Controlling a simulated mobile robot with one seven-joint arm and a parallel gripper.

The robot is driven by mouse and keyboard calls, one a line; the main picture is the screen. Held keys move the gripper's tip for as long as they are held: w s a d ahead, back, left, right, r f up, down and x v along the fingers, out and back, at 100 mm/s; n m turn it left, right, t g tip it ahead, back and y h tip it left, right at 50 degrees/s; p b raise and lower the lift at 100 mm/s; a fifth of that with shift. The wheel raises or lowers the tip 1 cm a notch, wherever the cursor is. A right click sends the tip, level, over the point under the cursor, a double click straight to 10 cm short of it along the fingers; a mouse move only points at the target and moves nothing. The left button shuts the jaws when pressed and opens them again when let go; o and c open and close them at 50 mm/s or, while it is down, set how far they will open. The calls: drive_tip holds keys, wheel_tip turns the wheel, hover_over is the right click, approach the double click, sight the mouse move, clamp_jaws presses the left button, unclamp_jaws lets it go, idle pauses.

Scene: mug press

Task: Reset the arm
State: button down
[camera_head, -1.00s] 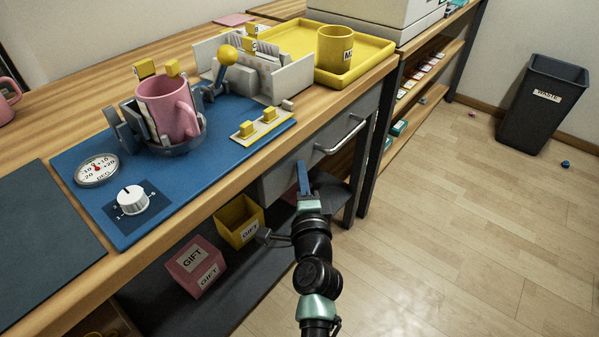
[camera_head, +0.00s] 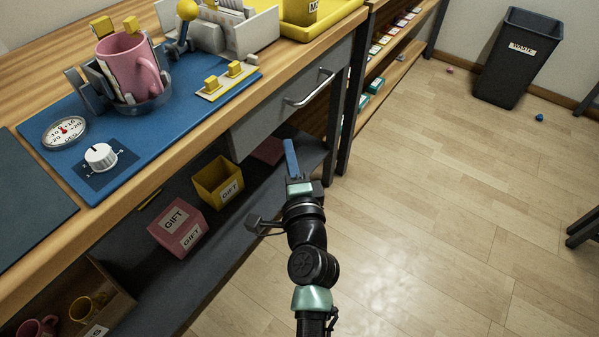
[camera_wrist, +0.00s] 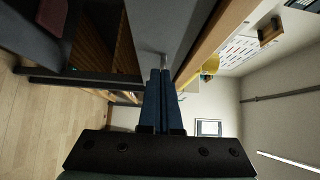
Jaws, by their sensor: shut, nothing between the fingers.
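My gripper (camera_head: 291,160) is shut and empty. In the head view it is in front of the workbench, below and to the left of the grey drawer's handle (camera_head: 309,89), with its blue fingers pointing up and away. In the wrist view the two blue fingers (camera_wrist: 162,85) lie side by side, pressed together. The grey drawer front (camera_wrist: 158,25) is close beyond them. I cannot tell whether the fingers touch anything. My black arm runs down to the bottom of the head view.
A pink mug (camera_head: 128,66) sits in the press on a blue mat (camera_head: 150,139). Under the bench, a lower shelf (camera_head: 243,215) bears a pink gift box (camera_head: 177,226) and a yellow gift box (camera_head: 218,184). A waste bin (camera_head: 516,58) stands far right. The floor (camera_head: 430,200) to the right is mostly clear.

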drive_tip(key=shift+s+d, duration=0.25)
drive_tip(key=shift+s, duration=0.6)
drive_tip(key=shift+s+d, duration=0.2)
drive_tip(key=shift+s, duration=0.65)
drive_tip(key=shift+s+d, duration=0.25)
drive_tip(key=shift+s, duration=0.6)
drive_tip(key=shift+r, duration=0.15)
wheel_tip(320, 180, up, 29)
drive_tip(key=a+n+t+y, duration=0.15)
drive_tip(key=n+t, duration=0.35)
drive_tip(key=n, duration=0.6)
drive_tip(key=s+d+r+n+t+h, duration=0.1)
drive_tip(key=s+r+n+t+h, duration=0.15)
drive_tip(key=s+r, duration=0.65)
drive_tip(key=s+d+r+n+t+h, duration=0.25)
drive_tip(key=s+r, duration=0.35)
drive_tip(key=r, duration=0.7)
wheel_tip(320, 180, up, 32)
drive_tip(key=w+p, duration=0.2)
drive_tip(key=p, duration=3.1)
drive_tip(key=shift+a+f+p, duration=0.2)
drive_tip(key=shift+a+p, duration=0.15)
drive_tip(key=shift+a, duration=0.1)
